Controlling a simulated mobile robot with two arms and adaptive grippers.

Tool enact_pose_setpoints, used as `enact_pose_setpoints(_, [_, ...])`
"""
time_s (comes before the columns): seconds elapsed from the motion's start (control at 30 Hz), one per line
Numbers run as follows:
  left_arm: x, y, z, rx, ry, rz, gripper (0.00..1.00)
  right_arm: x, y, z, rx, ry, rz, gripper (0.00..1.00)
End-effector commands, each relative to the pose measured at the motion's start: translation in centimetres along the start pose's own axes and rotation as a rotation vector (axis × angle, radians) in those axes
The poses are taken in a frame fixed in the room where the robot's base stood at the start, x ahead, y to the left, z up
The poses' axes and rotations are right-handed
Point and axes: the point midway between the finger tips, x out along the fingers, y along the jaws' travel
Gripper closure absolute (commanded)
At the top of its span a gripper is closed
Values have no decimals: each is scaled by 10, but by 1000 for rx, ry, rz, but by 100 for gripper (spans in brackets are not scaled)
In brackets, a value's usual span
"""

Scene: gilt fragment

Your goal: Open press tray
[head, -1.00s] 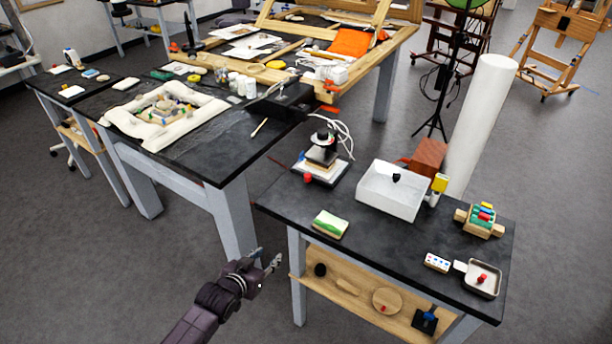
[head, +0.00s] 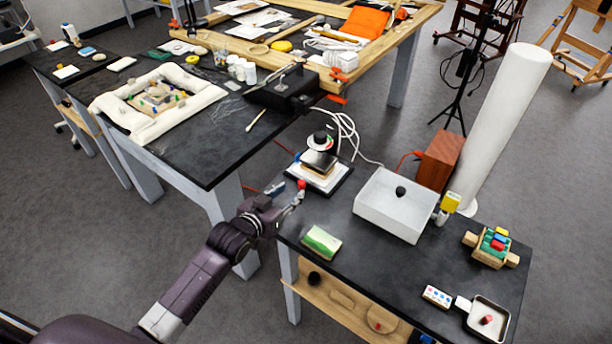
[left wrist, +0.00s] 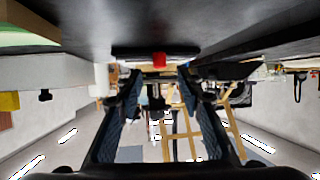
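The press (head: 319,160) stands at the left back of the near black table, with a black round top above a pale block and a flat dark-edged base (head: 335,187). A red knob (head: 301,184) is at its front left; whether it belongs to a tray I cannot tell. My left gripper (head: 287,193) is just left of the knob, at the table's left edge. In the left wrist view, the red knob (left wrist: 159,60) shows between and beyond the spread fingers (left wrist: 160,82), apart from them. The gripper is open and empty. My right gripper is not in view.
On the near table (head: 365,267) stand a white open box (head: 388,222), a green-and-white sponge (head: 321,241), a wooden block with coloured pieces (head: 492,246) and a small pan (head: 488,320). The front middle of the table is clear. A larger black table (head: 205,165) is at the left.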

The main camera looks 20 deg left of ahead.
Motion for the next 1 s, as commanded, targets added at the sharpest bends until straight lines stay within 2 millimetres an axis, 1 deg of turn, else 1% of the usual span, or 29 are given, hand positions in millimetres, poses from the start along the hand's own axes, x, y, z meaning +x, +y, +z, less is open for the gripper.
enact_pose_setpoints(0.13, [14, 0, -1, -1, 0, 0, 65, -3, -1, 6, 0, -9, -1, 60])
enact_pose_setpoints(0.3, [38, 0, -1, -2, 0, 0, 65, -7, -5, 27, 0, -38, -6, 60])
enact_pose_setpoints(0.4, [52, 0, -1, -2, 0, 0, 65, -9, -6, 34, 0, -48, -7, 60])
enact_pose_setpoints(0.53, [65, 0, 0, -1, 0, 0, 65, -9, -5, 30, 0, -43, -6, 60])
enact_pose_setpoints(0.7, [74, 0, 0, 0, 0, 0, 65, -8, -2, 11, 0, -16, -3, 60])
enact_pose_setpoints(0.77, [76, 0, 0, 0, -1, 0, 65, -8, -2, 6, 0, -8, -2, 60])
enact_pose_setpoints(1.0, [76, 0, 0, 0, 0, 0, 65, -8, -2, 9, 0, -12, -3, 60])
